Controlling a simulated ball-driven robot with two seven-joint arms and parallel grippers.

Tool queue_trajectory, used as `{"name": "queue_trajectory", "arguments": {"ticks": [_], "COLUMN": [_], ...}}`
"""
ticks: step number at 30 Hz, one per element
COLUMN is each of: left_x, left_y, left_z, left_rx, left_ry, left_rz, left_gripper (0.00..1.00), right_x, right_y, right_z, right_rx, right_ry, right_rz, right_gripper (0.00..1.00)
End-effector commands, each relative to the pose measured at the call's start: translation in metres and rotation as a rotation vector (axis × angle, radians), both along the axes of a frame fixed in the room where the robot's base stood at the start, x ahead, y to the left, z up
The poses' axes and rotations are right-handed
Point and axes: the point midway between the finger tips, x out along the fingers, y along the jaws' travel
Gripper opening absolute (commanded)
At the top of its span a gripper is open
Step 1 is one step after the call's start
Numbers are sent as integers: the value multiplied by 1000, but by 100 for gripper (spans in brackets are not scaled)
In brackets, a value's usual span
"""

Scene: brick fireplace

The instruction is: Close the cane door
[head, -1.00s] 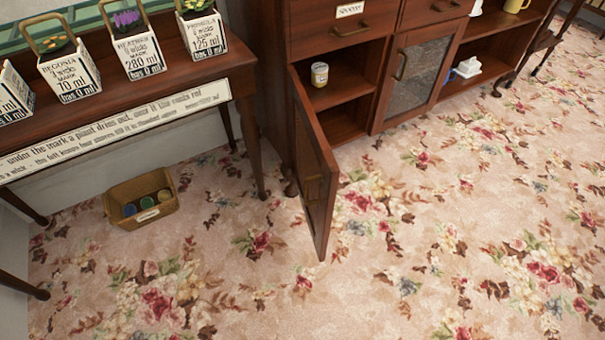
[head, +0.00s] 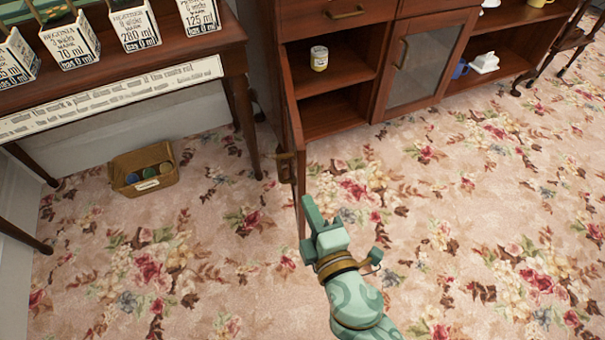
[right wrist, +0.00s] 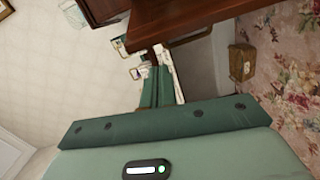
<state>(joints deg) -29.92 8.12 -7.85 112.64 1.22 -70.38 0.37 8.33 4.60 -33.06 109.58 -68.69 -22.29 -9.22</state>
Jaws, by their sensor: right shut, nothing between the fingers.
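The open cane door (head: 291,125) hangs at the left side of the brown cabinet and sticks out toward me, seen nearly edge-on in the head view. A dark handle (head: 284,166) shows on its left side. My right gripper (head: 310,212) is shut and empty, just right of the door's free end; I cannot tell whether it touches. In the right wrist view its fingers (right wrist: 156,86) are together, below a dark wooden panel (right wrist: 200,22) that looks like the door, with a brass handle (right wrist: 190,40). My left gripper is not in view.
The cabinet's open compartment holds a small jar (head: 319,58). A glazed door (head: 420,67) beside it is shut. Flowered carpet in front is clear.

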Motion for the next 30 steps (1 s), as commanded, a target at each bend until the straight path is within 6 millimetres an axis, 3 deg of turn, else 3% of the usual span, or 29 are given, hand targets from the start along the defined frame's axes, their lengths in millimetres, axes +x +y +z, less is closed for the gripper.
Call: {"name": "queue_trajectory", "arguments": {"ticks": [3, 8, 17, 22, 30], "left_x": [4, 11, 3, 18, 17], "left_y": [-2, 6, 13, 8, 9], "left_z": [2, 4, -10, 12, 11], "left_rx": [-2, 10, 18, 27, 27], "left_ry": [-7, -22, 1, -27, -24], "left_rz": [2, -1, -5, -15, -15], "left_gripper": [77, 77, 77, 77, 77], "right_x": [-8, -1, 52, 85, 85], "right_y": [21, 30, 50, 63, 27], "right_z": [10, 13, 11, 10, 11], "right_rx": [-71, -80, -80, -80, -81], "right_ry": [-82, -99, -97, -94, -94], "right_rz": [104, 137, 134, 134, 132], "right_gripper": [0, 0, 0, 0, 0]}}
